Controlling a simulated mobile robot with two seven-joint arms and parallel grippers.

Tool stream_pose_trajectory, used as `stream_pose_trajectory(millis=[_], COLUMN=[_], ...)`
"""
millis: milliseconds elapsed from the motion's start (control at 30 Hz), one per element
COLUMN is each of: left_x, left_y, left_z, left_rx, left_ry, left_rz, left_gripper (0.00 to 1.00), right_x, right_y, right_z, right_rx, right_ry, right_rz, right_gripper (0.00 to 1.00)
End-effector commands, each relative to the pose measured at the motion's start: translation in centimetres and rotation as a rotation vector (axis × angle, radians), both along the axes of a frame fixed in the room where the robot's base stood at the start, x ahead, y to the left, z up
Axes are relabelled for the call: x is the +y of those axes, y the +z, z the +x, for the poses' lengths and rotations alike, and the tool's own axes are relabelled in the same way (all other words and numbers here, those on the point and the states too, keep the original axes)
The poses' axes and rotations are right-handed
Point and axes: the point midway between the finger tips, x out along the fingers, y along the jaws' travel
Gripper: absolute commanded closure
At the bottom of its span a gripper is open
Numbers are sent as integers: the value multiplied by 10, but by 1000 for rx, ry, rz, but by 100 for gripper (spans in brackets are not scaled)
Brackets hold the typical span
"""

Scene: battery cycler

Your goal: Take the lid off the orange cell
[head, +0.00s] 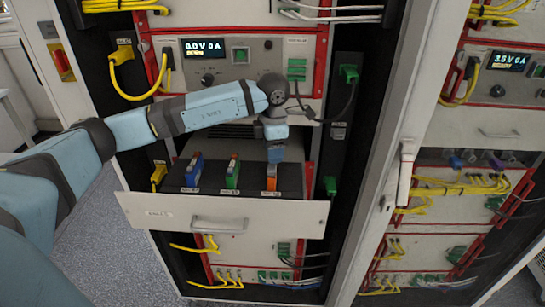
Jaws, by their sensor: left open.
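The orange cell (271,178) stands upright at the right end of the row in the pulled-out drawer (270,217). My left gripper (274,160) points down directly over the orange cell and is open. Its fingers hide the top of the cell, so I cannot make out the lid or tell whether the fingers touch it. My right gripper is not in view.
A green cell (233,172) and a blue cell (194,170) stand in the drawer left of the orange one. The open cabinet door (385,150) is to the right. Yellow cables (137,80) hang at the left, and a black cable (340,105) hangs near my wrist.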

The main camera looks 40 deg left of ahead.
Motion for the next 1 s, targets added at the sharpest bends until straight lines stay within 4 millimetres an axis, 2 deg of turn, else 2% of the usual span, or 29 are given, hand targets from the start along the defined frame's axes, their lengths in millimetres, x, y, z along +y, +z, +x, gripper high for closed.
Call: stream_pose_trajectory(millis=[133, 367, 467, 600, 1000], left_x=[0, 0, 0, 0, 0], left_y=[-14, -17, -17, -17, -12], left_z=[-1, 0, 0, 0, 0], left_rx=[2, 0, 0, -1, -1], left_ry=[-1, -1, -1, -1, -1], left_rz=[-1, 0, 0, -1, -1], left_gripper=[51, 51, 69, 100, 100], right_x=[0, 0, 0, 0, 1], right_y=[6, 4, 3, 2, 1], right_z=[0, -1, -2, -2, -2], right_rx=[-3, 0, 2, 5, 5], right_ry=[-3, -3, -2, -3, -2], right_rz=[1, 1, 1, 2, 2], right_gripper=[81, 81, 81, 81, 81])
